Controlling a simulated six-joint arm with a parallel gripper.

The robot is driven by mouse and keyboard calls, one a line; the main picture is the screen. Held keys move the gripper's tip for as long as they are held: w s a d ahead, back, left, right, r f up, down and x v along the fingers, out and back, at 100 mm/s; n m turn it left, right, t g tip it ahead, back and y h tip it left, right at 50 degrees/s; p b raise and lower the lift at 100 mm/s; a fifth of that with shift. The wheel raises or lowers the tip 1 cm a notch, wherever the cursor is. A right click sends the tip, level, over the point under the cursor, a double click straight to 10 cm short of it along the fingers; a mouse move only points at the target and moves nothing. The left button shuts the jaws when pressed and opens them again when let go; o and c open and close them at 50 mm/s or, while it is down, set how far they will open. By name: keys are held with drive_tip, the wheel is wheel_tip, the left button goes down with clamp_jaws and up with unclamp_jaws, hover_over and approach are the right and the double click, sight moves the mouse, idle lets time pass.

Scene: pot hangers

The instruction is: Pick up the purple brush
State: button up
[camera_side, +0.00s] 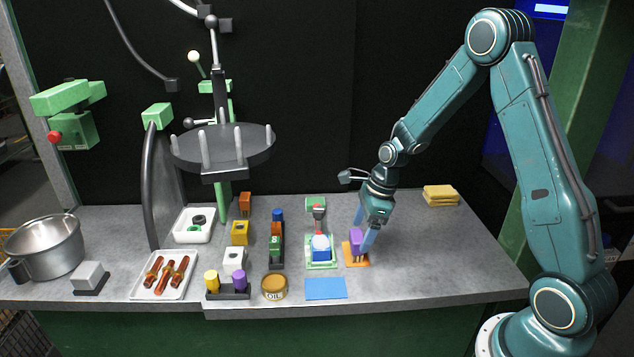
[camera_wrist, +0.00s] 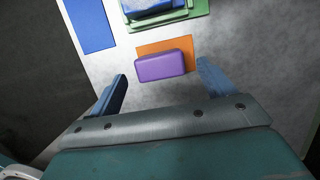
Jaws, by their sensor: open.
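The purple brush (camera_side: 355,241) stands upright on an orange mat (camera_side: 364,259) at the right end of the row of items on the grey counter. In the wrist view the purple brush (camera_wrist: 165,66) shows its top over the orange mat (camera_wrist: 150,46). My gripper (camera_side: 364,230) is open, with its blue fingers pointing down close around the brush in the side view. In the wrist view my gripper (camera_wrist: 162,80) has one finger to each side of the brush, with gaps visible, and holds nothing. The brush's lower part is hidden in the wrist view.
Yellow sponges (camera_side: 441,195) lie at the back right. The counter right of the brush is clear.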

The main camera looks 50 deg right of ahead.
sight(358, 235)
drive_tip(key=shift+x, duration=2.5)
drive_tip(key=shift+w+a, duration=0.15)
drive_tip(key=c, duration=1.1)
